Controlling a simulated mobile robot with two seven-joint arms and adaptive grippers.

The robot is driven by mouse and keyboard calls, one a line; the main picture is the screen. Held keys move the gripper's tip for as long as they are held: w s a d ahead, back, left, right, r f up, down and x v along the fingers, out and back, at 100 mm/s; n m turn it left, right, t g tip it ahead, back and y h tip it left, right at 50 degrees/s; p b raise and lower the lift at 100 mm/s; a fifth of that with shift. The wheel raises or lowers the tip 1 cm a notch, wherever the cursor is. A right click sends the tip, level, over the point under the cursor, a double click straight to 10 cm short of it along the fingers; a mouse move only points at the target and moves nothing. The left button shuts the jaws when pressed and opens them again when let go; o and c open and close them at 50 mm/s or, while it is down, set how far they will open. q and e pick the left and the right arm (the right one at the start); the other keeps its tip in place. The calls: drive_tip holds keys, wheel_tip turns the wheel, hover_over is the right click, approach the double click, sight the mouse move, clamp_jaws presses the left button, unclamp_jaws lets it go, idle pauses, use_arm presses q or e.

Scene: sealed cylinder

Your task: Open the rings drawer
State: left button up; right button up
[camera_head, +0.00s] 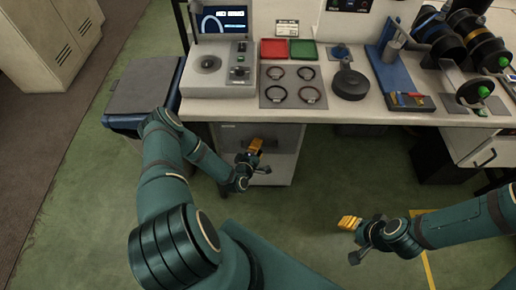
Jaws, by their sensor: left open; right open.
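A pale grey drawer cabinet (284,171) stands under the workbench, left of centre. Its upper drawer front (288,134) looks shut. A small label shows at its upper left, too small to read, so I cannot tell if this is the rings drawer. My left gripper (260,158), with orange finger pads, is open in front of the cabinet and hides part of it. I cannot tell whether it touches the front. My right gripper (352,240) is open and empty over the green floor, right of and nearer than the cabinet.
Several dark rings (308,94) lie on a grey mat on the workbench (360,112). Red (275,49) and green (304,50) trays stand behind. Another white drawer with a handle (486,157) is at right. A dark-topped bin (140,95) stands left. The middle floor is clear.

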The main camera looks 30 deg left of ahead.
use_arm(q)
clamp_jaws()
drive_tip(key=shift+s, duration=0.1)
